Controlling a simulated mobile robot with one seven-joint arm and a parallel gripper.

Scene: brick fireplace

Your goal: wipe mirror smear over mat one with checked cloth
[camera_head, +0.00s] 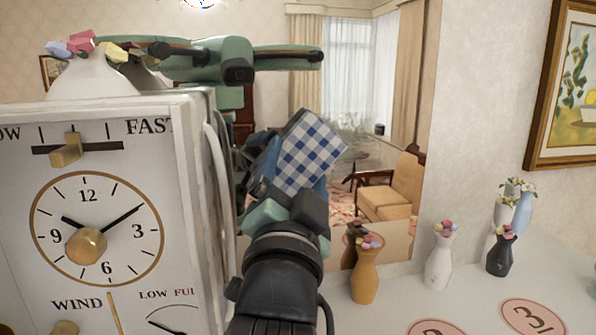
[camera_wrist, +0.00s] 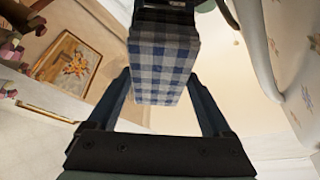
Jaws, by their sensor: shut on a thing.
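My gripper (camera_head: 288,165) is shut on a blue-and-white checked cloth (camera_head: 312,152), held up in front of the mirror (camera_head: 418,110). In the wrist view the cloth (camera_wrist: 165,62) sits between the two fingers. I cannot tell whether the cloth touches the glass. A grey, hazy patch (camera_head: 358,128), which looks like a smear, shows on the mirror just right of the cloth. Two round numbered mats lie on the shelf at lower right; one mat (camera_head: 535,317) reads 3, the other mat (camera_head: 437,328) is cut off. No mat marked one is readable.
A large white clock box (camera_head: 120,190) stands close left of my arm. An orange vase (camera_head: 365,280), a white vase (camera_head: 439,262) and a black vase (camera_head: 501,256) with flowers stand along the shelf to the right. A framed painting (camera_head: 565,90) hangs at far right.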

